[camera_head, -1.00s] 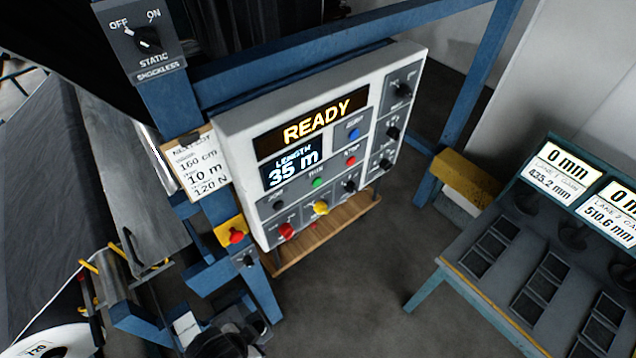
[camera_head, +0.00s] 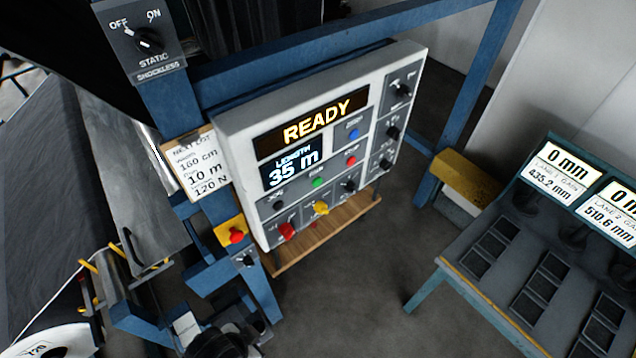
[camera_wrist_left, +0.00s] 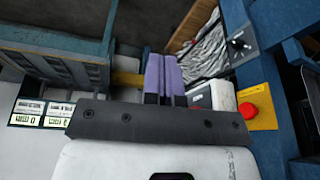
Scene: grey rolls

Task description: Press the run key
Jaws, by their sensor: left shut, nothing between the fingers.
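The green run key (camera_head: 318,182) sits on the lower middle of the white control panel (camera_head: 236,147), under a small label. The panel's display (camera_head: 318,124) reads READY, and the length display (camera_head: 291,170) reads 35 m. In the left wrist view my left gripper (camera_wrist_left: 162,58) has its two purple fingers together, with nothing between them. In the head view only a dark shape at the bottom edge may be part of it; its fingertips are not clear there. It is apart from the key. The green key cannot be made out in the wrist view. My right gripper is not in view.
A red stop button (camera_head: 236,236) on a yellow box is left of and below the panel; it also shows in the wrist view (camera_wrist_left: 249,110). Red and yellow (camera_head: 321,208) controls sit below the run key. A wooden shelf (camera_head: 330,234) juts out underneath. A gauge bench stands right.

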